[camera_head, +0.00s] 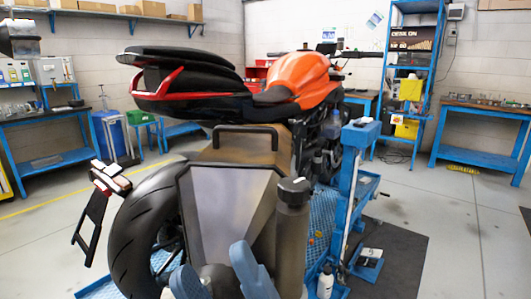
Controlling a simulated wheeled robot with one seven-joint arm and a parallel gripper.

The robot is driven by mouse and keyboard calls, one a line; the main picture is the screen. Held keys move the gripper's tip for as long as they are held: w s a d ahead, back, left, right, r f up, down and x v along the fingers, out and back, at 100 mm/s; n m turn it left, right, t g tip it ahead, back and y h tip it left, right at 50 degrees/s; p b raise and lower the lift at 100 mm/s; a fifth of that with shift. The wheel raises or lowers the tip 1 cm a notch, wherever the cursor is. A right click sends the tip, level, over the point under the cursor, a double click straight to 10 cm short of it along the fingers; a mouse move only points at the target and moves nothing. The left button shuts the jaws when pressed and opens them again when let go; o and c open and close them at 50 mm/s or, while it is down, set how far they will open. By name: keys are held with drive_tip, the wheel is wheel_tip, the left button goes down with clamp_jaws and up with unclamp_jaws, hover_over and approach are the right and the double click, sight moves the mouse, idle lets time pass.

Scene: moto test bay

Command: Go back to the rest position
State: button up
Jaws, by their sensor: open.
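My gripper (213,268) shows at the bottom of the head view, with two blue fingers spread apart. It is open, and I see nothing between the fingers. Its lower part is cut off by the frame edge. The orange and black motorcycle (300,78) stands ahead, with its tail to the left and its rear tyre (140,235) low at the left. The gripper appears in front of the motorcycle's rear area. I cannot tell the exact gap between them.
A blue lift (362,150) stands right of the motorcycle, with a bottle (325,283) near its base. Blue workbenches (480,150) and a blue shelf rack (408,70) line the right wall. Grey floor (465,230) is open at the right.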

drive_tip(key=s+d+f+m+t+h, duration=0.3)
drive_tip(key=d+f+m+t+h, duration=0.55)
drive_tip(key=m+h, duration=0.75)
drive_tip(key=s+d+f+m+g+h, duration=0.3)
drive_tip(key=s+d+f+g+h, duration=0.1)
drive_tip(key=s+d, duration=0.4)
drive_tip(key=s+d+f+m+g+h, duration=0.3)
drive_tip(key=s+d+f+g+h, duration=0.2)
drive_tip(key=s+d+f, duration=0.3)
drive_tip(key=s+f+g, duration=0.1)
drive_tip(key=s, duration=0.2)
drive_tip(key=shift+s+d+f, duration=0.15)
drive_tip(key=shift+s+f, duration=0.1)
drive_tip(key=shift+s, duration=0.15)
idle(0.5)
